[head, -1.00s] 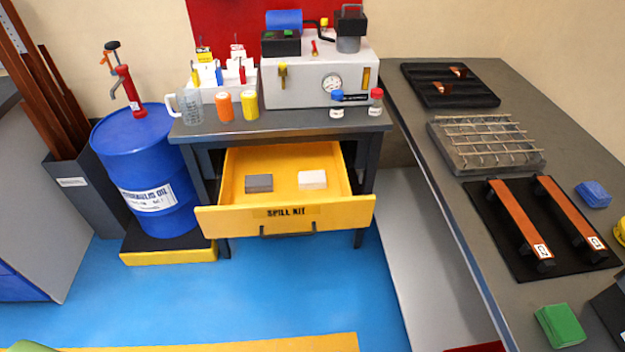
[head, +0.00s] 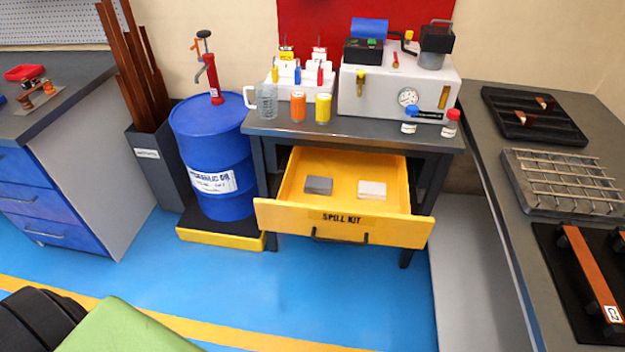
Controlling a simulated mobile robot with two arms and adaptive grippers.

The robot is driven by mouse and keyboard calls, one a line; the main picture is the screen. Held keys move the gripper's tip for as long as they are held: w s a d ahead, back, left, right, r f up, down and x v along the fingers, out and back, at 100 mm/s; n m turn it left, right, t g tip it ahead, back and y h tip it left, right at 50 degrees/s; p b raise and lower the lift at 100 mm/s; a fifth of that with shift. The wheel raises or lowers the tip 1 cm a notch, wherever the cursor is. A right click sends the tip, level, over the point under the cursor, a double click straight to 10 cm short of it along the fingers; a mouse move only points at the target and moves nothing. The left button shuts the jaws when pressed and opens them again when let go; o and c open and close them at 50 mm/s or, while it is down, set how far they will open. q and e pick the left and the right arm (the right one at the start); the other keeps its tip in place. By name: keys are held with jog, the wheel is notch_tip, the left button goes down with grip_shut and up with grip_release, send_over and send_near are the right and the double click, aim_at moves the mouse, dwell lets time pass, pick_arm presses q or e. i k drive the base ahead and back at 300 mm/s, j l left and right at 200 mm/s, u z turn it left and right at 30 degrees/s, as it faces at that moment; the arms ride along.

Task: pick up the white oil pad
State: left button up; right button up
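The white oil pad (head: 372,189) lies flat in the right part of the open yellow spill kit drawer (head: 345,219), in the head view. A grey pad (head: 318,185) lies to its left in the same drawer, with a gap between them. Nothing touches or covers the white pad. Neither of my grippers shows in the head view. A dark, ribbed shape and a green block-like shape stand at the lower left edge, and I cannot tell what they are.
The drawer sticks out below the grey table (head: 340,131), which carries bottles and a white machine. A blue oil drum (head: 215,160) stands left of it. A long workbench (head: 560,240) runs along the right.

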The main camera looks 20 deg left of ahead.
aim_at(366, 190)
jog(key=j+z, duration=0.5)
jog(key=z, duration=0.25)
jog(key=j+z, duration=0.35)
jog(key=l, duration=0.1)
